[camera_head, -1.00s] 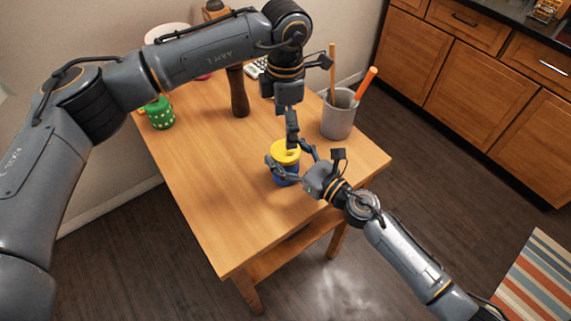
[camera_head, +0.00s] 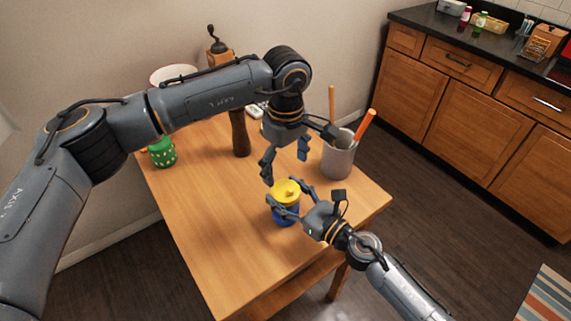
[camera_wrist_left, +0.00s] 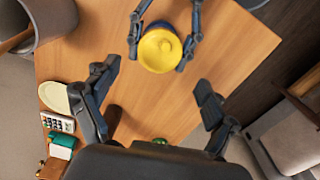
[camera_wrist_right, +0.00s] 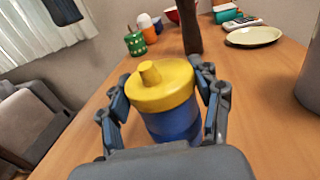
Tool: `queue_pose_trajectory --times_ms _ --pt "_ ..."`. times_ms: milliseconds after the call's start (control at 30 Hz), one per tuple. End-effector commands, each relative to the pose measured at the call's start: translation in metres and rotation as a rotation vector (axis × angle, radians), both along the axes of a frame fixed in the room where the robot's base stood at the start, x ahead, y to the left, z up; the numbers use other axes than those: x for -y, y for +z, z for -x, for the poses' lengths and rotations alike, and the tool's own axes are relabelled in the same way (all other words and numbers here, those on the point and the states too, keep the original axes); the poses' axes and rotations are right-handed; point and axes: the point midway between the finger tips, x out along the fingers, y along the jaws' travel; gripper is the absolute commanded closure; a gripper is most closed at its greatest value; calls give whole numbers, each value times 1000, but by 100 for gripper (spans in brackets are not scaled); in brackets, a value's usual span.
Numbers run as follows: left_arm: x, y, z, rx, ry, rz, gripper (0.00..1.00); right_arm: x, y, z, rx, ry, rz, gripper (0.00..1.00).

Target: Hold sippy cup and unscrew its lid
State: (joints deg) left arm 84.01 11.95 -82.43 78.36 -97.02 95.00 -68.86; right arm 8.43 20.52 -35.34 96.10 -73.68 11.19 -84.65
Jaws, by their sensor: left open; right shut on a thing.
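The sippy cup (camera_head: 285,216) has a blue body and a yellow lid (camera_head: 286,190) with a short spout. It stands upright near the table's front right edge, with the lid on it. My right gripper (camera_head: 291,201) is shut on the cup; in the right wrist view its fingers flank the blue body (camera_wrist_right: 174,124) just below the lid (camera_wrist_right: 160,85). My left gripper (camera_head: 286,167) is open and empty above the cup, its fingers spread and apart from the lid. In the left wrist view the lid (camera_wrist_left: 160,50) shows beyond the open fingers (camera_wrist_left: 160,95).
A grey utensil holder (camera_head: 338,156) with wooden and orange handles stands right of the cup. A dark wooden post-like object (camera_head: 240,133), a green cup (camera_head: 162,152) and a pale plate (camera_wrist_right: 254,36) are farther back. The table (camera_head: 215,220) is clear left of the cup.

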Motion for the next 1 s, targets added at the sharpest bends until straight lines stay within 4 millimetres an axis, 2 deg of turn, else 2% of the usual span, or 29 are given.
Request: queue_pose_trajectory --times_ms 400,600,867,1000 --pt "-1 0 -1 0 -844 0 15 0 0 0 -1 0 1 100" --pt "-1 0 -1 0 -1161 1 15 0 0 0 -1 0 1 100" --pt "-1 -3 -1 -1 -1336 1 15 0 0 0 -1 0 1 100" --pt "-1 -17 0 -4 -1345 3 15 0 0 0 -1 0 1 100"
